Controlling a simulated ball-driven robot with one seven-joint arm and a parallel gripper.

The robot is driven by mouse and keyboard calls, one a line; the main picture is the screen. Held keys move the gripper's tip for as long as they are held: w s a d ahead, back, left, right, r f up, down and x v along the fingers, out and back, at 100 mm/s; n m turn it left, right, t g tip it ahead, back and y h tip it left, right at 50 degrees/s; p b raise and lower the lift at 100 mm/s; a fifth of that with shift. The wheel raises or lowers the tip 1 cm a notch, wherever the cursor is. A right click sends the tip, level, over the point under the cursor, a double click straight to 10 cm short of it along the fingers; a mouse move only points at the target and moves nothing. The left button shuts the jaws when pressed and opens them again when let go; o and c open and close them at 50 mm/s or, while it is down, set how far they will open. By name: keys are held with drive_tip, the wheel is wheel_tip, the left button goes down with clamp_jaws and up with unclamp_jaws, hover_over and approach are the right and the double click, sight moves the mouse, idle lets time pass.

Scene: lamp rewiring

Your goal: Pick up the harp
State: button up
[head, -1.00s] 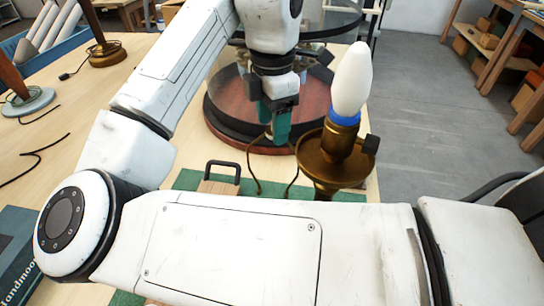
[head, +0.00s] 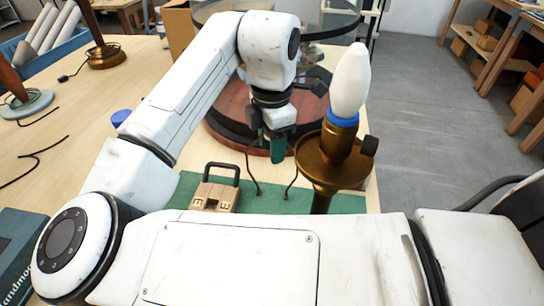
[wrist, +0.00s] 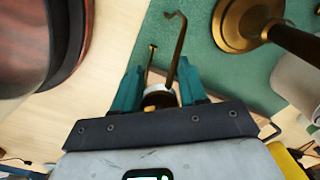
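The harp (head: 249,172) is a thin dark brass wire frame with two bent legs reaching down at the green mat. In the wrist view its hooked leg (wrist: 178,45) shows between and beyond the fingers. My gripper (head: 266,146) has teal fingers and is lowered over the top of the harp. In the wrist view the gripper (wrist: 160,85) has a clear gap between its fingers, with the harp's upper part inside it. I see no firm contact. The brass lamp (head: 335,143) with a white bulb stands just right of the harp.
A tan block with a black handle (head: 214,194) sits on the green mat (head: 270,204), left of the harp. A round glass-topped stand (head: 222,128) is behind my gripper. Loose cords and lamp bases are on the left of the table. A dark book (head: 22,240) is near.

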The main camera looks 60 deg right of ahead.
clamp_jaws()
